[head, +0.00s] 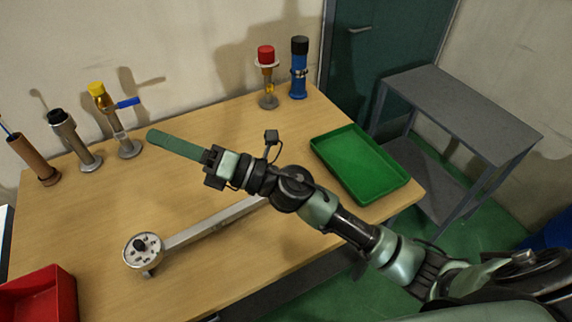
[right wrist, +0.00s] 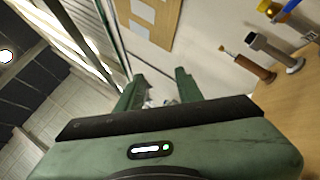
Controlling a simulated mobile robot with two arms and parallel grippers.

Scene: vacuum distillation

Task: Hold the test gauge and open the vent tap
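A post with a yellow cap and a blue lever (head: 128,102) stands at the back left of the table; it looks like the vent tap, and its blue lever points right. It also shows at the top right of the right wrist view (right wrist: 287,10). My right gripper (head: 152,137) is above the table, right of the yellow-capped post. Its fingers (right wrist: 160,75) are apart and empty. My left gripper is not in view.
A brown post (head: 35,160) and a grey post (head: 75,140) stand at the back left. A red-capped post (head: 268,85) and a blue post (head: 298,70) stand at the back. A green tray (head: 360,165) is right, a red bin (head: 40,298) front left. The table middle has free room.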

